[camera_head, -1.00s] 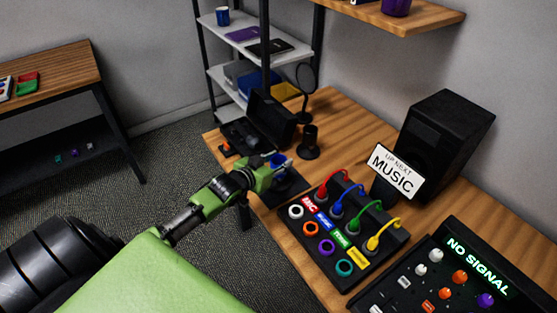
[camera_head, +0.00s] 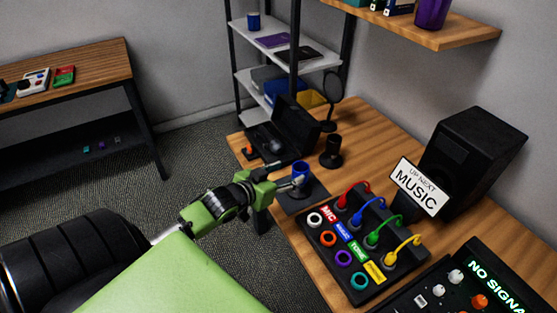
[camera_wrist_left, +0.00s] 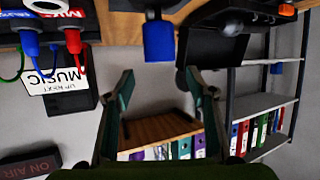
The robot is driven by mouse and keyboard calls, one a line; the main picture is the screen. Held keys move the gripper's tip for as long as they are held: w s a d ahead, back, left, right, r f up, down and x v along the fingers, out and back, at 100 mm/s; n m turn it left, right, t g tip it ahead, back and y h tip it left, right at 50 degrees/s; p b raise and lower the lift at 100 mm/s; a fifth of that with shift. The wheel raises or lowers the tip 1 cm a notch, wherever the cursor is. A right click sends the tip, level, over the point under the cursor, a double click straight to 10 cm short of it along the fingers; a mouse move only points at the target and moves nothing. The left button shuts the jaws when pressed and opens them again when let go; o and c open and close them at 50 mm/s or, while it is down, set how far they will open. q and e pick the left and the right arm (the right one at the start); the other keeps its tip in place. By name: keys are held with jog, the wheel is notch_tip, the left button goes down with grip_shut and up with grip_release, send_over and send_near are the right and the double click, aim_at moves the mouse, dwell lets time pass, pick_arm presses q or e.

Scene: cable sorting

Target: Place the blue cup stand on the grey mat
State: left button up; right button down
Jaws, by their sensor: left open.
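The blue cup stand (camera_head: 301,170) stands upright on the dark grey mat (camera_head: 308,198) at the left edge of the wooden desk. My left gripper (camera_head: 283,176) is open and empty, just left of the cup stand. In the left wrist view, which is turned upside down, the blue cup stand (camera_wrist_left: 158,42) shows beyond the spread fingers (camera_wrist_left: 160,88), with nothing between them. In that view it looks apart from the fingertips. My right gripper is not in view.
A cable board (camera_head: 352,285) with coloured plugs lies right of the mat. A black open case (camera_head: 290,125) and a dark round stand (camera_head: 331,152) are behind. A speaker (camera_head: 470,165) and music sign (camera_head: 418,188) stand at the right. Bare desk lies between stand and speaker.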

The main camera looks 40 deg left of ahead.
pick_arm(q)
jog(key=shift+v, duration=1.9)
